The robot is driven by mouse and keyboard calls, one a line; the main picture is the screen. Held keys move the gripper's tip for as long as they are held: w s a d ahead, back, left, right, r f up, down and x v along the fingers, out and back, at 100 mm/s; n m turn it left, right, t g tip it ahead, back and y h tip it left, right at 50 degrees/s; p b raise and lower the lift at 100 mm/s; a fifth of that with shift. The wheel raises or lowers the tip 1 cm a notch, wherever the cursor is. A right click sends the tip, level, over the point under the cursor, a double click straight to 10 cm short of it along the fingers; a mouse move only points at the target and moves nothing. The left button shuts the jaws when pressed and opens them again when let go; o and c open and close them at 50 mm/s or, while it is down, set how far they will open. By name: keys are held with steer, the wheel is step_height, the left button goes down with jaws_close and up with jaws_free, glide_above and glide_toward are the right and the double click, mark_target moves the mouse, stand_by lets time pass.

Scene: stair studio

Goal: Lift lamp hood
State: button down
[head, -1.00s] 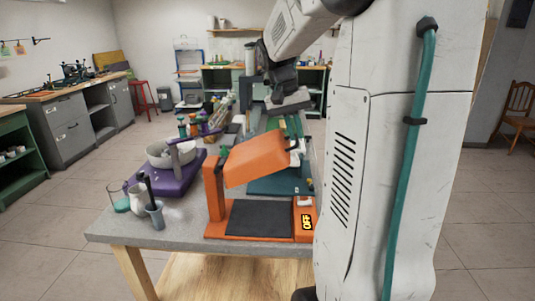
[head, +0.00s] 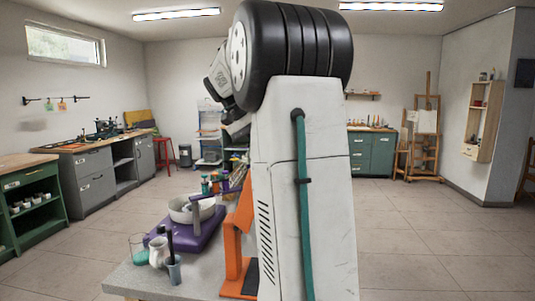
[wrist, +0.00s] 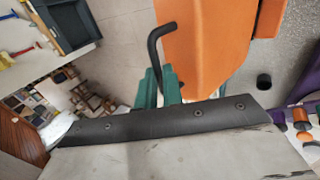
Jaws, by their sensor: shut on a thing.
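The orange lamp hood (wrist: 205,45) fills the upper middle of the wrist view, with a bent black handle (wrist: 153,50) at its edge. My gripper (wrist: 162,88) has its teal fingers closed around the lower end of this handle. In the head view, only a narrow, steeply tilted strip of the hood (head: 243,212) shows beside my arm. Below it stand the orange post (head: 232,252) and part of the orange base with its dark pad (head: 233,285). My arm hides the rest of the lamp and my gripper there.
On the grey table (head: 200,283), a purple unit with a white bowl (head: 190,208) stands left of the lamp. A white jug (head: 159,252), a glass beaker (head: 139,250) and a grey cup (head: 174,270) stand near the front left. Open floor lies to the right.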

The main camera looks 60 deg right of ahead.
steer(key=shift+w+a+f, duration=0.15)
steer(key=shift+w+f, duration=0.05)
steer(key=shift+w, duration=0.2)
steer(key=shift+w+a+f, duration=0.15)
steer(key=shift+w, duration=0.2)
steer(key=c, duration=1.5)
jaws_free()
steer(key=shift+w+d, duration=0.1)
steer(key=shift+r, duration=0.1)
steer(key=shift+r, duration=0.1)
steer(key=v, duration=0.7)
steer(key=shift+r, duration=0.3)
